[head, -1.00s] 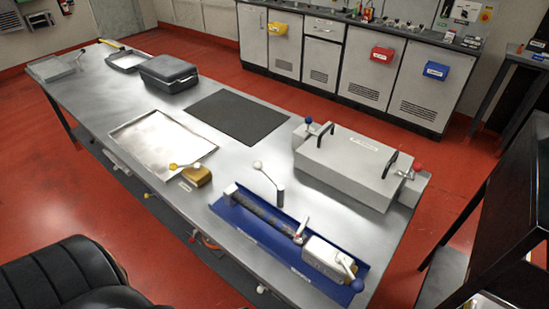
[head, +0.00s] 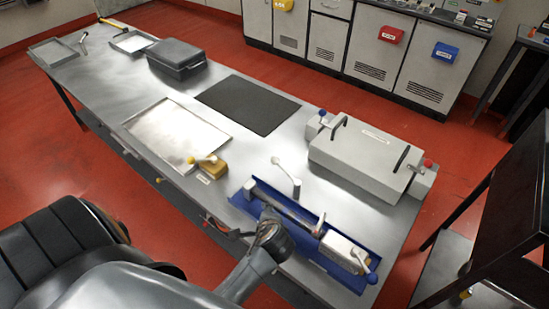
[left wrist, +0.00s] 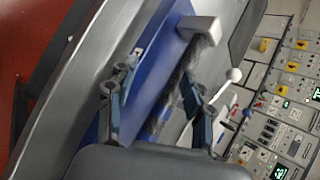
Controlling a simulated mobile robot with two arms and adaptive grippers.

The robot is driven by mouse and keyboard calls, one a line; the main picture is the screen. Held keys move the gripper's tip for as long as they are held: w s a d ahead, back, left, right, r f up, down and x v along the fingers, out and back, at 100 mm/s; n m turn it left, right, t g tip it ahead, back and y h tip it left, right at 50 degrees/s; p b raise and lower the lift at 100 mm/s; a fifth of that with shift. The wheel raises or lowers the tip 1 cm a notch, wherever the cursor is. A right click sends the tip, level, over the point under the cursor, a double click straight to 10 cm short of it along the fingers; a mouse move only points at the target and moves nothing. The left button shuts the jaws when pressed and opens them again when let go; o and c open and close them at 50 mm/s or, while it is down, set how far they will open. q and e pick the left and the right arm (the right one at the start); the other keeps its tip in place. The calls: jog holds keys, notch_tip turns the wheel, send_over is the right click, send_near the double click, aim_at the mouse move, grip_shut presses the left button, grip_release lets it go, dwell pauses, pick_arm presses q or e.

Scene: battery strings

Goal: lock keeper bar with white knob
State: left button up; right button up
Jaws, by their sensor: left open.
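The keeper bar with the white knob (head: 285,170) stands tilted on the bench along the far side of the blue cradle (head: 247,206). Its knob is at its upper left end in the head view. The knob (left wrist: 234,74) also shows in the left wrist view, beyond the right-hand finger and outside the jaws. My left gripper (left wrist: 158,80) is open and empty. In the wrist view the cradle and a dark rod (left wrist: 182,72) lie behind the gap between its fingers. In the head view my left gripper (head: 271,235) hangs over the cradle's near side, apart from the knob.
A grey lidded box (head: 365,157) with black handles stands behind the cradle. A pale block (head: 340,250) with a blue-knobbed lever sits at the cradle's right end. A yellow block (head: 213,170) and a metal tray (head: 150,112) lie to the left. The dark mat (head: 248,106) is clear.

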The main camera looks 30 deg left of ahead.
aim_at(276, 163)
pick_arm(q)
jog(key=w+r+m+t+y+p, duration=0.1)
jog(key=w+r+m+t+y, duration=0.2)
jog(key=w+r+m, duration=0.6)
jog(key=w+a+f+b, duration=0.2)
jog(key=w+b, duration=0.1)
jog(key=w+a+f+m+b, duration=0.1)
jog(key=w+a+f+b, duration=0.2)
jog(key=w+a+f+m+b, duration=0.1)
jog(key=w+a+f+b, duration=0.1)
jog(key=w+a+b, duration=0.1)
jog(key=shift+w+a+f, duration=0.15)
jog(key=shift+w+f, duration=0.05)
jog(key=shift+w, duration=0.1)
jog(key=shift+w+a+b, duration=0.3)
jog(key=shift+b, duration=0.1)
pick_arm(e)
notch_tip(276, 163, down, 8)
jog(key=shift+a+f, duration=0.2)
jog(key=shift+f, duration=0.05)
pick_arm(q)
jog(key=shift+c, duration=0.8)
grip_shut()
pick_arm(e)
jog(key=shift+a, duration=0.25)
